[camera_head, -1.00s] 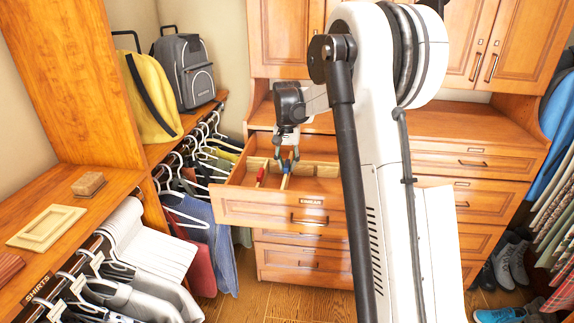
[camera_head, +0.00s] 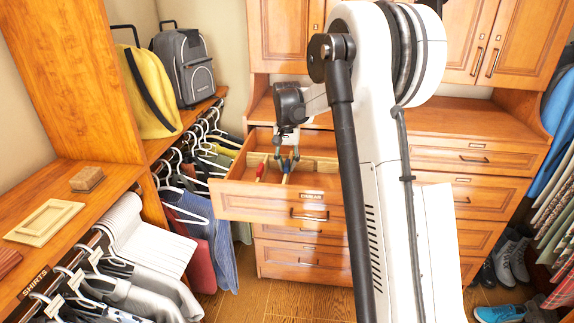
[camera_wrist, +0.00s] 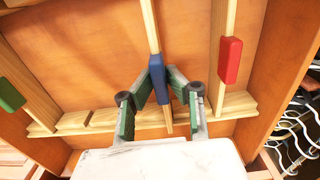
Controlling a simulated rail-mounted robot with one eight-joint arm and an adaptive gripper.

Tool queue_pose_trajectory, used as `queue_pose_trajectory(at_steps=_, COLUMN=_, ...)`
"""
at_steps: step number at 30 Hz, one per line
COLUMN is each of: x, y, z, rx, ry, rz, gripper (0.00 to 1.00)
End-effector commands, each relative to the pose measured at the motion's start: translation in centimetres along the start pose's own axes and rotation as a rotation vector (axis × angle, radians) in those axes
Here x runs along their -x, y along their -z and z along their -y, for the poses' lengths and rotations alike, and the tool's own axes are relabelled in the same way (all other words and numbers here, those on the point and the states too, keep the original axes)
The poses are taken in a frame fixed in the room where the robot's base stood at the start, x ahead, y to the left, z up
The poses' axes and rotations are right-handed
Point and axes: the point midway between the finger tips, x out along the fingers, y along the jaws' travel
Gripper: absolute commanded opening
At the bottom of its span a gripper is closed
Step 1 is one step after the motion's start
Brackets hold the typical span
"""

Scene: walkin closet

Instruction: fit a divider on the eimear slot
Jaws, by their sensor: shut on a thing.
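The drawer (camera_head: 250,201) with the label (camera_head: 312,197) stands open at the middle of the head view; the label is too small to read surely. My gripper (camera_head: 287,157) points down into it. In the wrist view my gripper (camera_wrist: 161,82) is shut on the blue grip of a thin wooden divider (camera_wrist: 150,25). The divider's near end lies over the notched wooden rail (camera_wrist: 75,121); I cannot tell if it is seated. A red-gripped divider (camera_wrist: 230,60) is to its right and a green-gripped one (camera_wrist: 10,94) to its left.
Wooden drawer walls (camera_wrist: 288,75) flank the dividers. Clothes on white hangers (camera_head: 185,213) hang close to the drawer's left. A shelf at the left holds a yellow bag (camera_head: 150,95) and a grey backpack (camera_head: 185,70). My arm hides part of the cabinet.

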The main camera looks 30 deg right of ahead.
Motion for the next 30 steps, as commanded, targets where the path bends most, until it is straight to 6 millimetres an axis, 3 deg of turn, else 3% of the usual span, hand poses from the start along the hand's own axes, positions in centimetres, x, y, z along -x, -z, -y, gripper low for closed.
queue_pose_trajectory(at_steps=30, x=-1.9, y=0.0, z=0.0, rx=0.0, ry=0.0, rz=0.0, gripper=0.0)
